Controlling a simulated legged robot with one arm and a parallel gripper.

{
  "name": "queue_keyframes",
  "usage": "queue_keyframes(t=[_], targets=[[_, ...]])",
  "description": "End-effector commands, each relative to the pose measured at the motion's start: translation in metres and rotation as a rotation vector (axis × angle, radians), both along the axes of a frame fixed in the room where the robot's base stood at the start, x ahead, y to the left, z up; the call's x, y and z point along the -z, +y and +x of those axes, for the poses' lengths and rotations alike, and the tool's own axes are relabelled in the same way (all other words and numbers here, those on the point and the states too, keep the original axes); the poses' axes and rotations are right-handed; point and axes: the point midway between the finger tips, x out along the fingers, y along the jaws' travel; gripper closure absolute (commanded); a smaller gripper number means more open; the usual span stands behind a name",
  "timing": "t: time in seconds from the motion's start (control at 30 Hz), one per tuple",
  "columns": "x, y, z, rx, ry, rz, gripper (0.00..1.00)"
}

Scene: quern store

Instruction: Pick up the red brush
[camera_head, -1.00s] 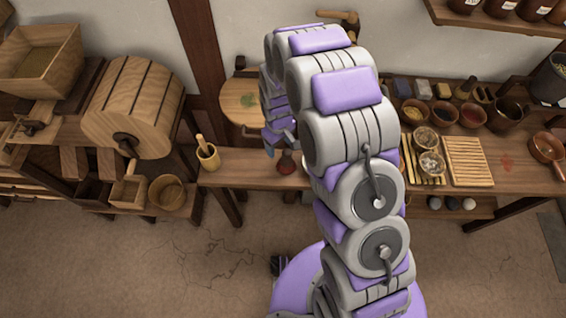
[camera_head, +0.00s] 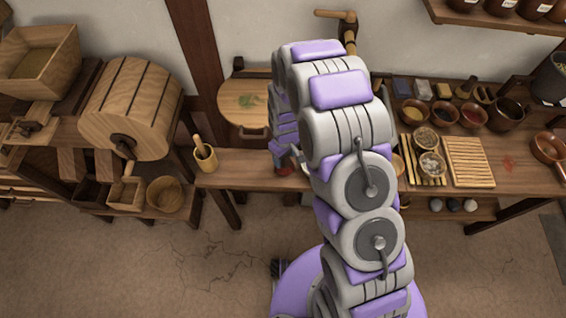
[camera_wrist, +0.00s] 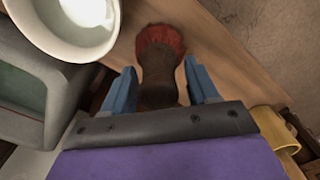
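The red brush shows in the wrist view with red bristles (camera_wrist: 161,40) at the top and a dark brown handle (camera_wrist: 158,80) pointing down toward my gripper. My gripper (camera_wrist: 165,85) has its two blue fingers apart, one on each side of the handle. A gap shows on the right of the handle; the left finger is very close to it, and I cannot tell if they touch. In the head view my arm hides most of the brush and the gripper; a small red part of the brush (camera_head: 284,169) shows at the arm's left edge on the bench.
A white bowl (camera_wrist: 50,38) stands close to the left finger in the wrist view. A yellowish vessel (camera_wrist: 275,130) is at the right. In the head view, a mortar with pestle (camera_head: 206,160) stands left on the bench (camera_head: 240,170); bowls and a slatted board (camera_head: 468,162) are at right.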

Motion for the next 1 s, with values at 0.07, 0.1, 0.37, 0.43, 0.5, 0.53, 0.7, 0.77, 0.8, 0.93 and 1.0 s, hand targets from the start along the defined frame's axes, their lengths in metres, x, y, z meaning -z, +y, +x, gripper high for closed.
queue_keyframes(t=[0.07,0.1,0.37,0.43,0.5,0.53,0.7,0.77,0.8,0.93,1.0], targets=[[-0.0001,-0.0002,0.0001,0.001,0.000,0.000,0.49],[0.0001,0.0004,-0.0001,0.000,0.001,-0.001,0.53],[0.0013,0.0056,-0.0002,0.000,0.002,-0.008,0.78],[0.0016,0.0062,-0.0001,0.000,0.002,-0.008,0.84],[0.0017,0.0057,-0.0001,0.000,0.002,-0.008,0.91],[0.0018,0.0052,0.0000,0.000,0.002,-0.008,0.94],[0.0024,0.0038,0.0000,0.000,0.004,-0.006,1.00],[0.0024,0.0032,0.0000,0.000,0.004,-0.006,1.00],[0.0025,0.0029,-0.0001,0.000,0.004,-0.006,1.00],[0.0025,0.0028,-0.0003,0.000,0.005,-0.006,1.00],[0.0014,0.0029,-0.0004,0.000,0.006,-0.007,1.00]])
